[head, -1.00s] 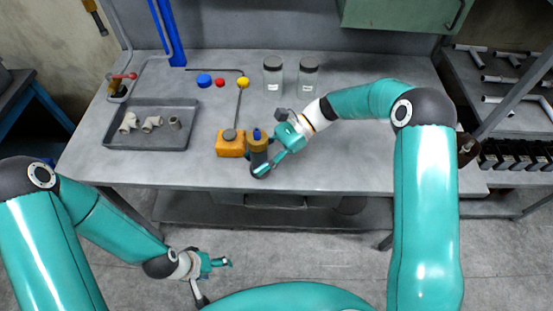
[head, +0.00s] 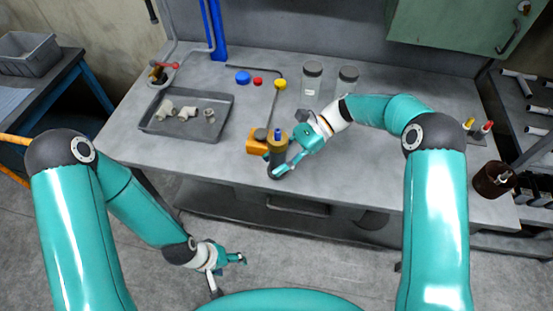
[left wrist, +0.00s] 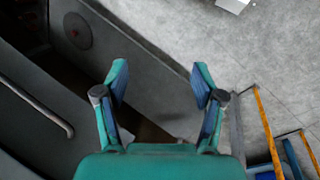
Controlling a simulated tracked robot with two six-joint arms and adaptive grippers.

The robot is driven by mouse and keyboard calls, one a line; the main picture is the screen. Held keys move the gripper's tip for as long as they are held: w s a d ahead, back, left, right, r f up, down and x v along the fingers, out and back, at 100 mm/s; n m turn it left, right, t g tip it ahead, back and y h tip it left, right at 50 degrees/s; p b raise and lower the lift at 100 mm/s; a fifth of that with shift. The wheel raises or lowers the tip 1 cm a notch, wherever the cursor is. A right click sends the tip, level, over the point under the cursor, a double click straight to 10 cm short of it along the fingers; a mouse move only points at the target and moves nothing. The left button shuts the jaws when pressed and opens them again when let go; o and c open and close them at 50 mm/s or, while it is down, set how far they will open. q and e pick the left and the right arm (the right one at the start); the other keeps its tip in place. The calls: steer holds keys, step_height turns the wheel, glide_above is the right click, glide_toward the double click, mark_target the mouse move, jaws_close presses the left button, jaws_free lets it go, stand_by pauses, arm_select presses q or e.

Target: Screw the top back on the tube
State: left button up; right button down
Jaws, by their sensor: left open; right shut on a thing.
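A dark upright tube (head: 278,170) with a brass-coloured collar (head: 277,140) and a blue tip stands near the front edge of the workbench. My right gripper (head: 284,166) is shut on the tube from its right side, and its fingers hide part of it. An orange block (head: 256,147) with a dark round piece (head: 260,134) on it stands just left of the tube. I cannot tell which piece is the tube's top. My left gripper (head: 241,258) is low in front of the bench, open and empty; its spread fingers also show in the left wrist view (left wrist: 159,78).
A grey tray (head: 226,104) with pipe fittings lies on the bench's left. Two lidded jars (head: 311,80) and blue, red and yellow knobs (head: 243,77) stand behind the tube. A green cabinet (head: 450,30) overhangs the back right.

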arm_select(q)
steer(key=w+a+r+n+g+y, duration=0.25)
steer(key=w+r+n+g, duration=0.35)
steer(key=w+r+n, duration=0.9)
steer(key=w+d+r+n+t+y, duration=0.1)
steer(key=w+d+r+n, duration=0.15)
steer(key=r, duration=0.35)
steer(key=w+d+r+n+t+y, duration=0.1)
steer(key=w+d+r+n, duration=0.15)
steer(key=r, duration=0.35)
steer(key=d+r+m+t, duration=0.1)
steer(key=d+r, duration=0.2)
steer(key=r, duration=0.1)
steer(key=d+r+m+t, duration=0.1)
steer(key=d+r, duration=0.2)
steer(key=d, duration=0.1)
steer(key=d+r+m+t, duration=0.1)
steer(key=d+r, duration=0.3)
steer(key=shift+w+r+h, duration=0.25)
steer(key=shift+r, duration=0.05)
steer(key=shift+s+d+r+t, duration=0.15)
steer(key=shift+d+t, duration=0.15)
steer(key=shift+d, duration=0.05)
